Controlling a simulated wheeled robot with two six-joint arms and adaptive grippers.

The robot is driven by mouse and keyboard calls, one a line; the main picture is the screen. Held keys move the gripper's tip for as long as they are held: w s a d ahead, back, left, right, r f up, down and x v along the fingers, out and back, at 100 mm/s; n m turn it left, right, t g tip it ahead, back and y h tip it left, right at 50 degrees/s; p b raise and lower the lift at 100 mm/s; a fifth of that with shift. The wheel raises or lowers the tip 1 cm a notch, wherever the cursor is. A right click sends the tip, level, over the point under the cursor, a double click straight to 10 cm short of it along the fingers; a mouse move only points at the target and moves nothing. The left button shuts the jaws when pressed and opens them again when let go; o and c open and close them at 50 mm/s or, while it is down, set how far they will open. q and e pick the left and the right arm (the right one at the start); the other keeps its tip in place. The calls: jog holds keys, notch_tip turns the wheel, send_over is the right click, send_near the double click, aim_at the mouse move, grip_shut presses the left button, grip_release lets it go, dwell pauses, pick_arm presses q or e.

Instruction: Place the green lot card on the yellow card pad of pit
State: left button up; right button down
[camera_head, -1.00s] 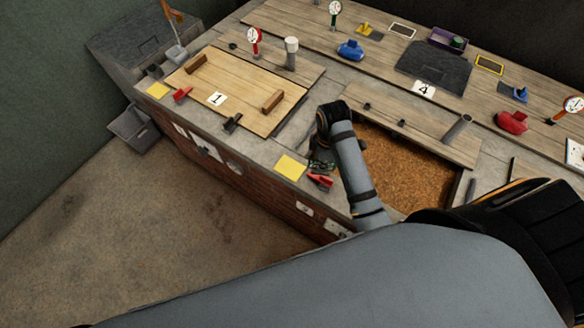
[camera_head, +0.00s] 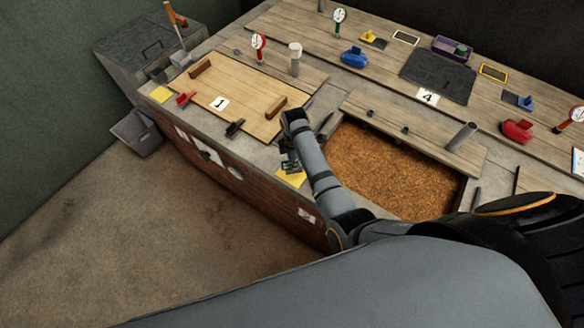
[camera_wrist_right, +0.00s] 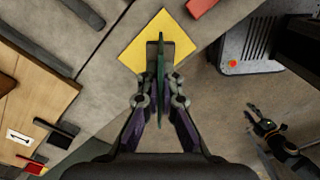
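My right gripper (camera_head: 288,165) is over the front ledge beside the grain pit (camera_head: 395,170). In the right wrist view, its purple-grey fingers (camera_wrist_right: 160,98) are shut on a thin green card (camera_wrist_right: 161,70), seen nearly edge-on. The card overlaps the yellow card pad (camera_wrist_right: 157,42) in that view; I cannot tell whether it touches the pad. In the head view the pad (camera_head: 291,179) is partly covered by the gripper. A dark jointed part, probably my left gripper (camera_wrist_right: 275,135), shows at the right of the wrist view; its finger state is unclear.
A wooden lid (camera_head: 235,95) marked 1 lies left of the pit, with a black clip (camera_head: 235,128) at its front corner. A red object (camera_wrist_right: 200,7) lies near the pad. Another yellow pad (camera_head: 160,95) sits at the far left ledge.

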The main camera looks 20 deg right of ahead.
jog(key=shift+w+a+f, duration=0.3)
jog(key=shift+w+f, duration=0.1)
jog(key=shift+f, duration=0.2)
jog(key=shift+f+b, duration=0.3)
jog(key=shift+f, duration=1.15)
jog(key=shift+s, duration=0.1)
jog(key=c, duration=1.5)
grip_release()
jog(key=shift+f, duration=0.1)
notch_tip(320, 180, up, 12)
jog(key=p, duration=1.3)
